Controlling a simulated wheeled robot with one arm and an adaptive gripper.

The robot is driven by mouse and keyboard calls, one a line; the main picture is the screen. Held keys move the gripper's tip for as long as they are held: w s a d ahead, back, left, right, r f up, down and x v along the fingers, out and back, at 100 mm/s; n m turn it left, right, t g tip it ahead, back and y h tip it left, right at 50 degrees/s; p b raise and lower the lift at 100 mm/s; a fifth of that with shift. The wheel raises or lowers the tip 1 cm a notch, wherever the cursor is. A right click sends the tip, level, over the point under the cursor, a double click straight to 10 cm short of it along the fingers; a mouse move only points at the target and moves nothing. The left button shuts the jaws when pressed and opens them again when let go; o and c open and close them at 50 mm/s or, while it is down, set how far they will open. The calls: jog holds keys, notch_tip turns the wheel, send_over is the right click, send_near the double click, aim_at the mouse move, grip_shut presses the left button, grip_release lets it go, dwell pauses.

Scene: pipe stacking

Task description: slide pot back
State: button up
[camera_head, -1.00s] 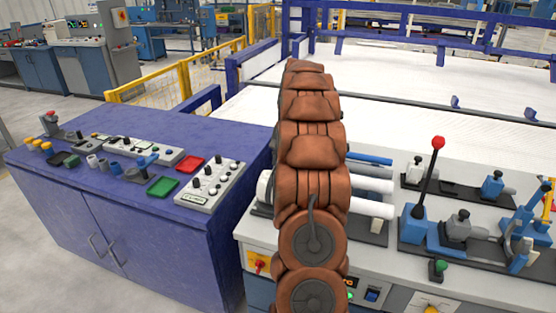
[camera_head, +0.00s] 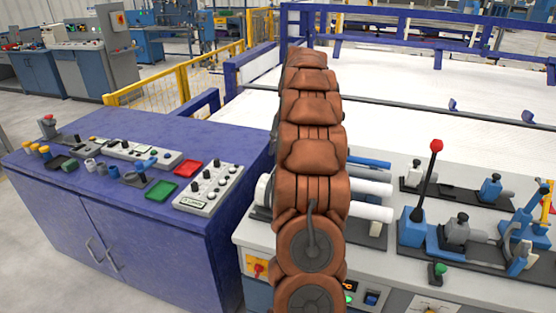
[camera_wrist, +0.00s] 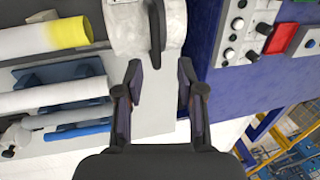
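In the wrist view, a pale, rounded, pot-like body (camera_wrist: 125,32) with a dark upright handle (camera_wrist: 154,30) sits at the top centre; I cannot tell for sure that it is the pot. Part of a pale rounded thing (camera_head: 262,190) also shows left of my arm in the head view. My gripper (camera_wrist: 159,68) is open, one finger on each side of the handle's lower end. Touch is not clear, and nothing appears gripped. My arm hides the gripper in the head view.
White pipes (camera_wrist: 50,97), one with a yellow end (camera_wrist: 74,32), lie left of the gripper in the wrist view. A purple cabinet (camera_head: 150,235) with switches and trays stands left. A red-knobbed lever (camera_head: 428,180) stands on the right bench. A white surface lies beyond.

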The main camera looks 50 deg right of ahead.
notch_tip(320, 180, up, 7)
jog(key=s, duration=0.1)
jog(key=shift+s+d, duration=0.15)
jog(key=shift+d, duration=0.05)
dwell(0.7)
jog(key=s+a+n+g, duration=0.15)
jog(key=a+n, duration=0.25)
jog(key=a, duration=1.2)
jog(key=s+a+n+g, duration=0.1)
jog(key=s+a+n, duration=0.15)
jog(key=a, duration=1.25)
jog(key=s+a+f+n, duration=0.3)
jog(key=s+a+f, duration=0.2)
jog(key=s, duration=0.6)
jog(key=s+a+f+n+g, duration=0.1)
jog(key=s+a+f+n, duration=0.3)
jog(key=s+a, duration=0.5)
jog(key=s, duration=0.3)
jog(key=shift+s+a+f+h, duration=0.2)
jog(key=shift+a+f+h, duration=0.15)
jog(key=shift+a+h, duration=0.05)
